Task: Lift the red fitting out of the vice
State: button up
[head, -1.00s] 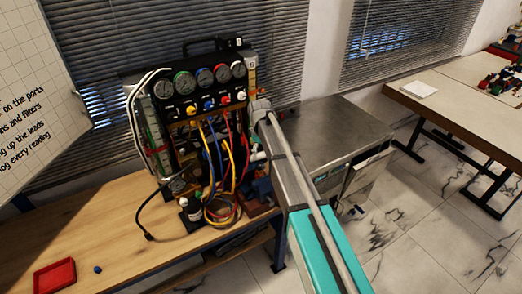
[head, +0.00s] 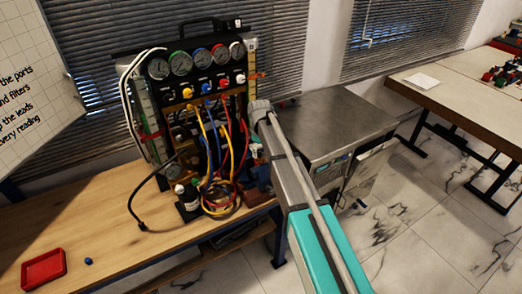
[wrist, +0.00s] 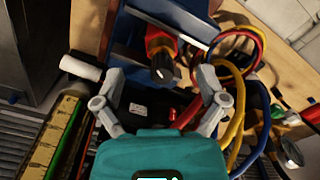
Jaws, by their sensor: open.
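The red fitting (wrist: 158,36), with a dark round end, sits between the jaws of the blue vice (wrist: 190,18) at the top of the wrist view. My gripper (wrist: 160,72) is open, with one finger on each side of the fitting's dark end and a visible gap on both sides. It holds nothing. I cannot tell how far the fitting is in depth from the fingertips. In the head view my arm covers the gripper and most of the vice area, and I cannot make out the fitting there.
Red, yellow and blue hoses (wrist: 240,90) loop close beside the right finger. A white cylinder (wrist: 80,68) lies near the left finger. The gauge panel (head: 200,80) stands behind the hoses on the wooden bench. A red tray (head: 44,267) and a blue ball (head: 88,261) are at the bench's left.

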aim_at(259, 156)
jog(key=shift+f+b, duration=1.7)
jog(key=shift+f, duration=0.35)
grip_shut()
jog(key=shift+w+a+r, duration=0.15)
jog(key=shift+w+a, duration=0.1)
jog(key=shift+w, duration=0.05)
jog(key=shift+r+p, duration=0.4)
jog(key=shift+p, duration=0.15)
dwell(0.4)
jog(key=shift+r+p, duration=3.8)
